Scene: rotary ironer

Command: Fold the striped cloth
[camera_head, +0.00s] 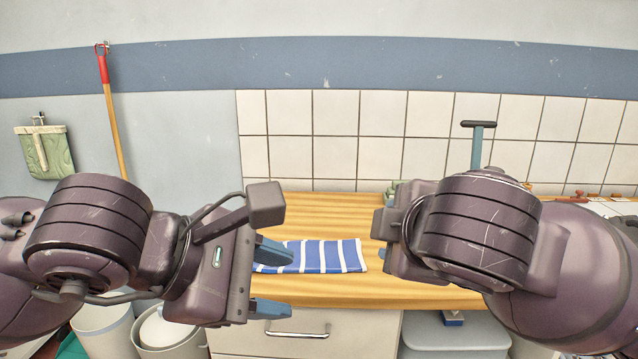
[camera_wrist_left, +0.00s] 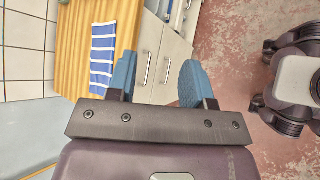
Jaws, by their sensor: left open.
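The striped cloth (camera_head: 325,256), blue with white stripes, lies flat on the wooden counter near its front edge. It also shows in the left wrist view (camera_wrist_left: 102,58), beyond the left fingers. My left gripper (camera_head: 275,280) is open and empty, its blue fingers at the cloth's left end and over the counter's front edge. In the left wrist view the two fingers (camera_wrist_left: 158,85) are spread apart with nothing between them. The upper finger overlaps the cloth's left end in the head view; I cannot tell whether it touches. My right gripper (camera_head: 388,240) is at the cloth's right, its fingers mostly hidden.
The wooden counter (camera_head: 400,292) has drawers (camera_head: 297,333) below its front edge. A tiled wall (camera_head: 335,130) stands behind. A teal handle (camera_head: 478,140) rises behind my right arm. White bins (camera_head: 165,335) stand on the floor at lower left. The counter behind the cloth is clear.

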